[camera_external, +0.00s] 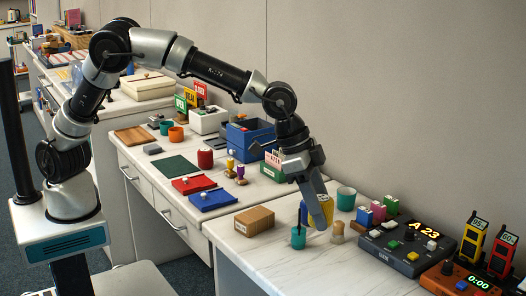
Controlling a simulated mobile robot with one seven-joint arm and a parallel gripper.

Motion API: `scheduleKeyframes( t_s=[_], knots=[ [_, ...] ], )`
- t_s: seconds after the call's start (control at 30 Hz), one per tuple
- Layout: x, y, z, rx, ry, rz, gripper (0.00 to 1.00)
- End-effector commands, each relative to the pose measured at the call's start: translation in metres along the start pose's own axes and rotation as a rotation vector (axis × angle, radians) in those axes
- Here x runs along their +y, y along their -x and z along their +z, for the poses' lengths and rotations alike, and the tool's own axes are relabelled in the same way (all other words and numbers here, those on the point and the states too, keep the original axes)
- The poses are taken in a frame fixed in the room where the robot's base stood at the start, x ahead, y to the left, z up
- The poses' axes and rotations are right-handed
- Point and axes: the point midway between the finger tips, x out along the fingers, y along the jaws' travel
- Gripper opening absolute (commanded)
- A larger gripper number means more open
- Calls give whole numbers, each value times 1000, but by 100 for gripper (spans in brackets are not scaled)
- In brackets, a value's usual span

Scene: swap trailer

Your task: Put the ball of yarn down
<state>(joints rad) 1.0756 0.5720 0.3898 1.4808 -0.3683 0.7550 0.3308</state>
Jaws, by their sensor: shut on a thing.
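My gripper (321,222) reaches down low over the near white counter (265,262), between a teal cup and a small beige thing. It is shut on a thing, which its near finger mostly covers. The teal cup (298,239) stands just left of the fingertips. The beige thing (338,234) stands just right of them.
A brown box (254,221) stands to the left on the counter, with bare top in front of it. A green cup (346,199) and small colored blocks (378,212) stand behind. A dark button panel (404,248) and an orange timer (461,281) fill the right.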

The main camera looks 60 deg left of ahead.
Motion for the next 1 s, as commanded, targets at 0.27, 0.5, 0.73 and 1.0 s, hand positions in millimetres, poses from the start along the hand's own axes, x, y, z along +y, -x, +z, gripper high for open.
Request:
scheduleKeyframes(
  t_s=[0.27,0.5,0.73,1.0],
  knots=[
    [-43,15,-1,-3,71,-30,21],
    [-122,21,14,-4,203,-86,21],
    [-236,38,54,-5,404,-169,21],
    [-361,68,127,-5,651,-270,21]
  ],
)
